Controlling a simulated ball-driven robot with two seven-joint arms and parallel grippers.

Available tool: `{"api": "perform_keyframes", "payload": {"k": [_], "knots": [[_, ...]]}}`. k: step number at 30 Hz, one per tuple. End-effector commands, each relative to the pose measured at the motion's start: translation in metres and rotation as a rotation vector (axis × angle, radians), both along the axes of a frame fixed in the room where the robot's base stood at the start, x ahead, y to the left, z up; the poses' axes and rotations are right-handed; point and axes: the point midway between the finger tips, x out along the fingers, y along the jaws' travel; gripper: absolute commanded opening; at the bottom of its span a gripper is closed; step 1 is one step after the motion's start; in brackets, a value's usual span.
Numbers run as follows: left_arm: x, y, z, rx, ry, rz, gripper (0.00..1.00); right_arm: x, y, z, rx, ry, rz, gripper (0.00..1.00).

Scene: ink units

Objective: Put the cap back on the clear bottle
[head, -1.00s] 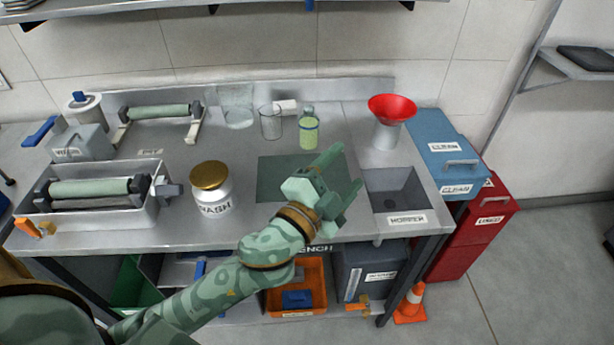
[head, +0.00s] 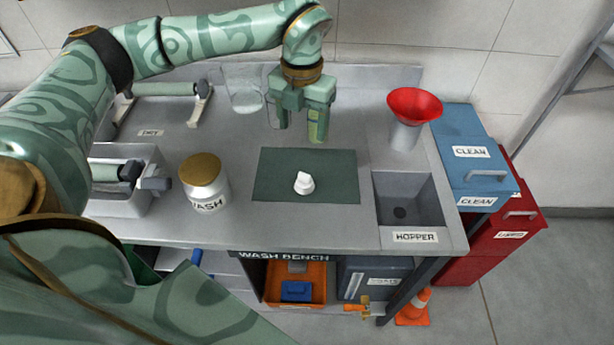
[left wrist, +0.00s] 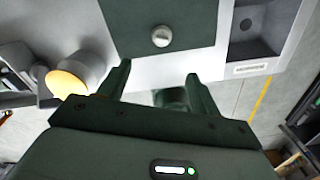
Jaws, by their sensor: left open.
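A white cap (head: 303,183) rests on the dark green mat (head: 270,180) in the middle of the bench. It also shows in the left wrist view (left wrist: 160,36), on the mat beyond the fingers. My left gripper (head: 300,132) points down, open, above the bench behind the mat. The clear bottle (head: 318,131), with yellow-green liquid, is mostly hidden by the gripper's right finger; only a small part shows. I cannot tell whether the finger touches it. The left wrist view shows the fingers spread and no cap between them. My right gripper is not in view.
A white WASH jar (head: 205,190) with a gold lid stands left of the mat. A hopper basin (head: 405,205) lies to the right, with a red funnel (head: 414,104) behind it. A glass beaker (head: 245,100) stands left of my left gripper. Roller trays fill the left side.

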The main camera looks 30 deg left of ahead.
Motion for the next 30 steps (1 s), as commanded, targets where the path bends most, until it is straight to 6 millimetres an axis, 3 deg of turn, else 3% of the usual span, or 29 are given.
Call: {"api": "perform_keyframes", "payload": {"k": [8,21,30], "knots": [[0.0,-0.001,-0.008,-0.004,0.001,-0.005,0.64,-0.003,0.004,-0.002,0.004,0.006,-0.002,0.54],[0.0,-0.002,-0.097,-0.006,0.004,-0.006,0.64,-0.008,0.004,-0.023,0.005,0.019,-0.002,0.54],[0.0,-0.002,-0.112,-0.006,-0.001,-0.007,0.64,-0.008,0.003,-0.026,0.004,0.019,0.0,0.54]]}}
